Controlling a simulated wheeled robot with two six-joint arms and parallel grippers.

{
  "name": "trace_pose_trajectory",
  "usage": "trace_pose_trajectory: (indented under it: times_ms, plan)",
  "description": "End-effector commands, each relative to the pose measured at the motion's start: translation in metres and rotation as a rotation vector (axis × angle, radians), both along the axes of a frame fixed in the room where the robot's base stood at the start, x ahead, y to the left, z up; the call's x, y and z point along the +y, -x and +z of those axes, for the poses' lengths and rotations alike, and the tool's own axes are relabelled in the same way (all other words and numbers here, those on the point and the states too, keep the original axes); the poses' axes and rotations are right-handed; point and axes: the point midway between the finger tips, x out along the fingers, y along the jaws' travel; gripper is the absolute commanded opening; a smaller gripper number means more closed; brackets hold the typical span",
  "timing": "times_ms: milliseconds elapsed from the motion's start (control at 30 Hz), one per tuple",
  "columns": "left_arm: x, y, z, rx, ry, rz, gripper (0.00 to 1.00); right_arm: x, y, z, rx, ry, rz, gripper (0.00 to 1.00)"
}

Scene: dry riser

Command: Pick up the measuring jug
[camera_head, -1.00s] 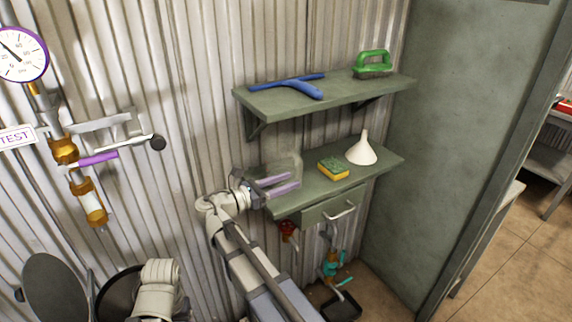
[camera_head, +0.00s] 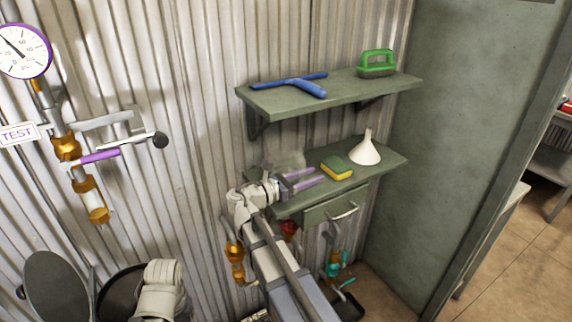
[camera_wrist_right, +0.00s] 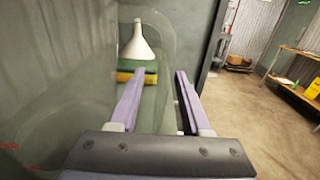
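The measuring jug (camera_head: 291,157) is clear and hard to see. It stands at the left end of the lower shelf (camera_head: 385,161), partly hidden behind my right gripper. In the right wrist view the jug (camera_wrist_right: 50,95) fills the left side, with faint red marks at the left edge and a curved clear outline, seemingly its handle, near the fingers. My right gripper (camera_head: 307,180) has its two purple fingers apart at the jug. In the wrist view the gripper (camera_wrist_right: 160,72) is open; whether the handle lies between the fingers, I cannot tell. My left gripper is out of view.
A yellow-green sponge (camera_head: 337,172) and a white funnel (camera_head: 365,150) stand to the right on the lower shelf. The upper shelf (camera_head: 340,91) overhead holds a blue squeegee (camera_head: 305,87) and a green-handled brush (camera_head: 377,64). A drawer (camera_head: 322,213) sits below.

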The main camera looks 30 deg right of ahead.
Motion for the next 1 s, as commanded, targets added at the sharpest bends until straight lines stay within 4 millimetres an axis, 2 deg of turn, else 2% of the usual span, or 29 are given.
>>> trace_pose_trajectory:
  times_ms: [33,433,1000]
  plan:
    - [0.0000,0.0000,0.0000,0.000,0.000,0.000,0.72,0.0002,0.0000,0.0000,0.000,0.000,0.000,0.43]
    - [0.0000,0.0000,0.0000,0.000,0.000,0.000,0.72,0.0005,0.0000,0.0000,0.000,0.000,0.000,0.00]
    - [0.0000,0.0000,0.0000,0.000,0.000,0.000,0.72,0.0005,0.0001,-0.0001,0.001,0.000,0.000,0.00]
